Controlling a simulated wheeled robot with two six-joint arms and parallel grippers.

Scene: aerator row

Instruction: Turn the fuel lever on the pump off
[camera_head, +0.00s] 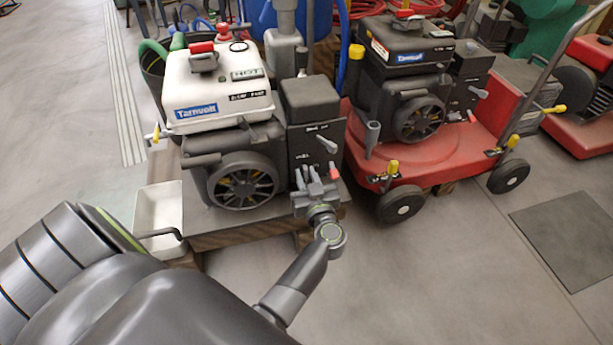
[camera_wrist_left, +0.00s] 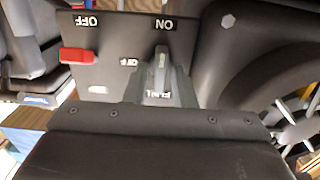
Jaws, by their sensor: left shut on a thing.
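The pump (camera_head: 217,95) has a white tank and a black panel (camera_head: 309,143), with a black choke-like lever (camera_head: 327,145) high on the panel and a red lever (camera_head: 334,171) low at its right. My left gripper (camera_head: 313,186) is at the panel's lower part. In the left wrist view the panel (camera_wrist_left: 110,80) appears upside down with OFF and ON labels. The left gripper (camera_wrist_left: 163,88) is shut on a grey lever (camera_wrist_left: 162,62), which lies between its fingers near a partly hidden label. The red lever (camera_wrist_left: 77,55) is apart, to the left. My right gripper is out of view.
A red machine with a black engine (camera_head: 405,65) stands close at the right, its wheel (camera_head: 402,206) near my wrist. A white tray (camera_head: 158,212) sits at the pump's left. The recoil cover (camera_head: 243,181) is left of the gripper. Floor in front is clear.

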